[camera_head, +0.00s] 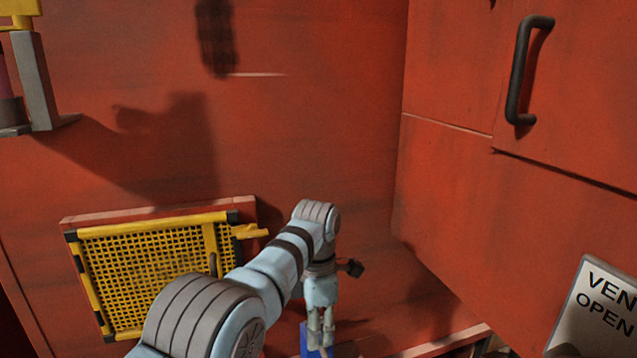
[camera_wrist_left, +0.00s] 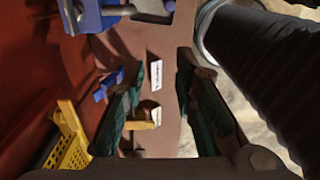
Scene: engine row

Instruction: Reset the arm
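My left arm (camera_head: 275,270) comes in from the bottom left of the head view, light blue with grey joints and dark bands. It bends downward at the wrist (camera_head: 320,288). My left gripper (camera_head: 320,342) points down near the bottom edge, small and partly cut off there. In the left wrist view its two dark green fingers (camera_wrist_left: 160,66) stand well apart with nothing gripped between them. White labels and a yellow piece show beyond the gap. My right arm and gripper are not in view.
A yellow mesh guard (camera_head: 150,270) is on the red wall left of my arm. A red cabinet with a black handle (camera_head: 522,70) and a lettered sign (camera_head: 600,310) are at the right. In the wrist view, a black ribbed hose (camera_wrist_left: 265,60) runs close on the right; blue parts (camera_wrist_left: 95,14) are at top left.

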